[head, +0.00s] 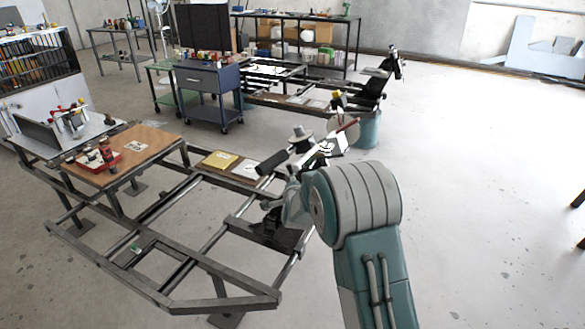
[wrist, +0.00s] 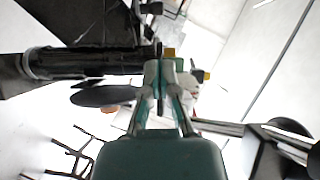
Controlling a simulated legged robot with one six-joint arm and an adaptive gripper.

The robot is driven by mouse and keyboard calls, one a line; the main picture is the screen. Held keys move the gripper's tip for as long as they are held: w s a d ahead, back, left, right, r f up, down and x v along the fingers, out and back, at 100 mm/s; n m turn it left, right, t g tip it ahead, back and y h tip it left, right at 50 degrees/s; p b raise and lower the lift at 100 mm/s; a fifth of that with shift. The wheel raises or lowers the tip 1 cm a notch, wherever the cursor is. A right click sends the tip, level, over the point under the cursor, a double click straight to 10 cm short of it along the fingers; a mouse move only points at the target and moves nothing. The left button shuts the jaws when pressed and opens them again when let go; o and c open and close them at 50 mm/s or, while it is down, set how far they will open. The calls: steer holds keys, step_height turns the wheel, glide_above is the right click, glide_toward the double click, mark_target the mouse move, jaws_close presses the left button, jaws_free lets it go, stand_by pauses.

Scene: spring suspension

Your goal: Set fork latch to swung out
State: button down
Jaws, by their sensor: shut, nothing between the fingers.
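In the wrist view my gripper (wrist: 160,78) is shut and empty, its pale fingers pointing up the picture. Its tips overlap the right end of a thick black cylinder (wrist: 85,63); I cannot tell if they touch it. A small yellow-orange piece (wrist: 169,52) shows just beyond the tips. In the head view my teal arm reaches up to a cluttered assembly with a black cylinder (head: 272,162) at the right corner of a steel frame (head: 225,285). My fingers are hard to make out there. I cannot pick out the fork latch for certain in either view.
A wooden board (head: 125,152) with small parts lies on the frame's left side. A yellow plate (head: 219,160) lies on its back rail. A blue tool cart (head: 205,80) and a teal bucket (head: 367,128) stand behind.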

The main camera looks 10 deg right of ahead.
steer(key=shift+w+d+f+m, duration=0.2)
steer(key=shift+w+f+m, duration=0.1)
steer(key=shift+w+f, duration=0.3)
steer(key=shift+a, duration=0.15)
steer(key=x, duration=1)
steer(key=shift+r, duration=0.15)
